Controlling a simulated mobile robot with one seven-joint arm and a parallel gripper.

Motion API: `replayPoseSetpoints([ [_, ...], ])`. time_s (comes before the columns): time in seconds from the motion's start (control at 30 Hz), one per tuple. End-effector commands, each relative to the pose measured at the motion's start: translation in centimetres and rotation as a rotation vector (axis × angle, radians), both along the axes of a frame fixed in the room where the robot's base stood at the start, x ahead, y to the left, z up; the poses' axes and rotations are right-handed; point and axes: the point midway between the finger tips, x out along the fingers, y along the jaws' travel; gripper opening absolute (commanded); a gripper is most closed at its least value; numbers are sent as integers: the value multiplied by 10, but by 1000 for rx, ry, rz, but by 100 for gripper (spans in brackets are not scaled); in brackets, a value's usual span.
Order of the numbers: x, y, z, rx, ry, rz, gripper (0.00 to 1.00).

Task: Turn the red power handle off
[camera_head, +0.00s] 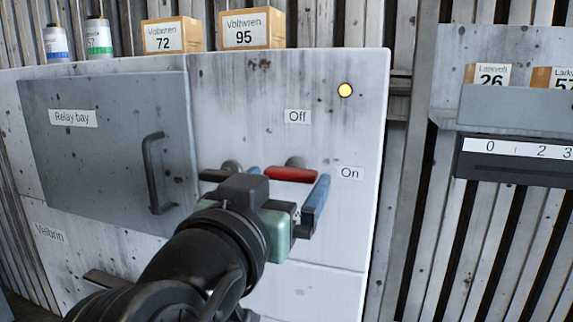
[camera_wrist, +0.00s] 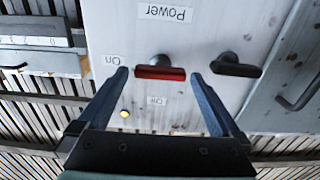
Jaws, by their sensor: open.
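The red power handle (camera_head: 291,174) is on the front of the white housing, with its bar lying about level. In the wrist view the picture is upside down, and the red handle (camera_wrist: 160,73) shows between my two blue fingers. The "Off" label (camera_head: 298,117) is above the handle and the "On" label (camera_head: 350,173) is to its right. My gripper (camera_head: 290,175) is open, with one finger beyond each end of the red bar. It also shows open in the wrist view (camera_wrist: 160,76). I cannot tell whether a finger touches the bar.
A black handle (camera_wrist: 236,70) is beside the red one, at its left in the head view. A yellow lamp (camera_head: 345,90) glows at the upper right. The relay bay door (camera_head: 95,150) has a dark pull handle (camera_head: 155,175). Boxes (camera_head: 252,28) and spools stand on top.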

Motion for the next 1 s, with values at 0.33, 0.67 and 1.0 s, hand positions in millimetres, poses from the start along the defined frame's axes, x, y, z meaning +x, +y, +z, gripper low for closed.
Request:
replayPoseSetpoints([
  [0.33, 14, -4, -1, 0, 1, 2, 100],
  [0.67, 13, -4, -1, 0, 0, 1, 62],
  [1.0, 13, -4, 0, -6, 1, 1, 29],
])
